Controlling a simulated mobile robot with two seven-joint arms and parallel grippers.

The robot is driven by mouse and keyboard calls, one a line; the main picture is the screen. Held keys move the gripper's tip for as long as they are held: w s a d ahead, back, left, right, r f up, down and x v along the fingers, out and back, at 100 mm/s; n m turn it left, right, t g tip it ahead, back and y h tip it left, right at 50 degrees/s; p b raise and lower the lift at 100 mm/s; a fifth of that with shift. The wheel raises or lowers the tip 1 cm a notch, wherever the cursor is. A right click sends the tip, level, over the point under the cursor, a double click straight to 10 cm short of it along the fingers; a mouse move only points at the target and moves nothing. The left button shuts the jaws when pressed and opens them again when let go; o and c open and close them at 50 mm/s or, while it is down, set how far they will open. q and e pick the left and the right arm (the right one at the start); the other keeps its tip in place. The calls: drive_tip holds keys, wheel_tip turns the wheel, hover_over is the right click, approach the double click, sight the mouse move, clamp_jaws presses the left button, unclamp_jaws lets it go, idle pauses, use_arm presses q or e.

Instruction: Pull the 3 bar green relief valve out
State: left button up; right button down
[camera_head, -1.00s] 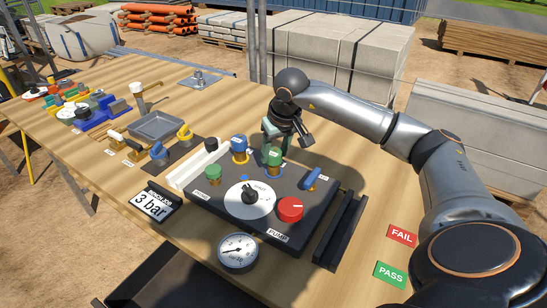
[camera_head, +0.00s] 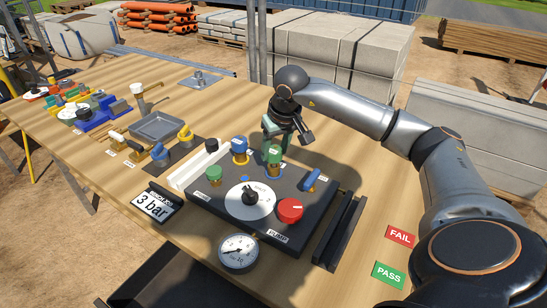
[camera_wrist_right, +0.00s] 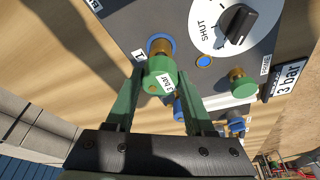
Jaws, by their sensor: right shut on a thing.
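The green relief valve (camera_head: 274,153) stands upright at the back right of the dark test block (camera_head: 226,200). In the right wrist view its green cap (camera_wrist_right: 160,77) carries a "3 bar" label, and its brass stem meets a blue ring (camera_wrist_right: 160,42) on the block. My right gripper (camera_head: 276,138) reaches down from behind, with its green fingers shut on the cap from both sides. Whether the stem's lower end is still seated is hard to tell. A second green-capped valve (camera_head: 213,174) stands at the block's left. My left gripper is not in view.
A gauge (camera_head: 238,252) and a "3 bar" sign (camera_head: 155,203) stand in front.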

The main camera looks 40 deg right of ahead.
sight(275, 150)
drive_tip(key=shift+r, duration=0.15)
drive_tip(key=shift+r+p, duration=2.2)
drive_tip(key=shift+r, duration=0.35)
drive_tip(key=c, duration=0.9)
unclamp_jaws()
clamp_jaws()
